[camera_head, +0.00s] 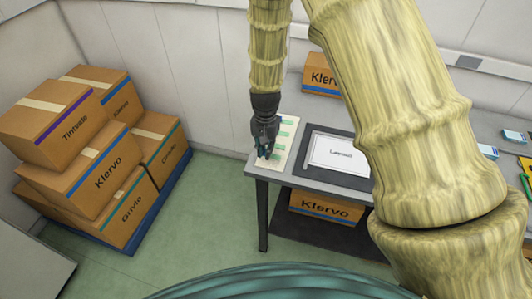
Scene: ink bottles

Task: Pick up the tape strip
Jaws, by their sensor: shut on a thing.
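My gripper (265,148) is at the left end of the grey table, pointing down over a pale board (287,151). Several green tape strips (286,133) lie across the board in a row. The gripper is shut at the near-left part of the board, on what seems to be a tape strip. That strip is mostly hidden by the fingers, and I cannot tell whether it is clear of the board.
A dark mat with a white labelled sheet (339,153) lies right of the board. Cartons (98,170) are stacked on a blue pallet (150,222) at left. Small boxes (487,151) lie at right.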

